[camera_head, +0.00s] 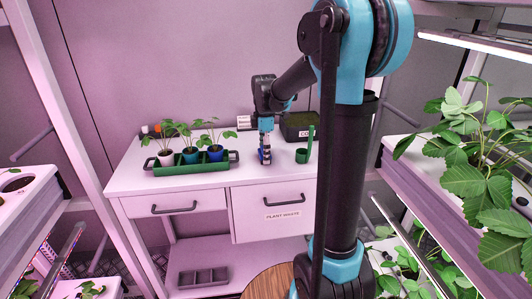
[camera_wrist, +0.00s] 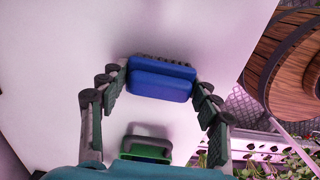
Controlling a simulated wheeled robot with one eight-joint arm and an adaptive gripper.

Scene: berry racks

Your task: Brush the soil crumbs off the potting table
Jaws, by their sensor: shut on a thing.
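My gripper (camera_head: 265,158) is over the white potting table (camera_head: 232,178), right of the plant tray. It is shut on a blue brush (camera_wrist: 160,80), which sits between the two fingertips in the wrist view; the brush also shows as a small blue patch in the head view (camera_head: 266,154). Dark tufts, seemingly bristles, line the brush's far edge. The brush is at or close to the tabletop; I cannot tell if it touches. I can make out no soil crumbs in either view.
A green tray (camera_head: 178,169) with three potted seedlings stands left on the table. A green cup-like holder (camera_head: 302,156) and a dark labelled box (camera_head: 298,121) stand right of my gripper. The drawer (camera_head: 283,203) labelled "PLANT WASTE" is closed. Leafy plants (camera_head: 490,150) fill the right rack.

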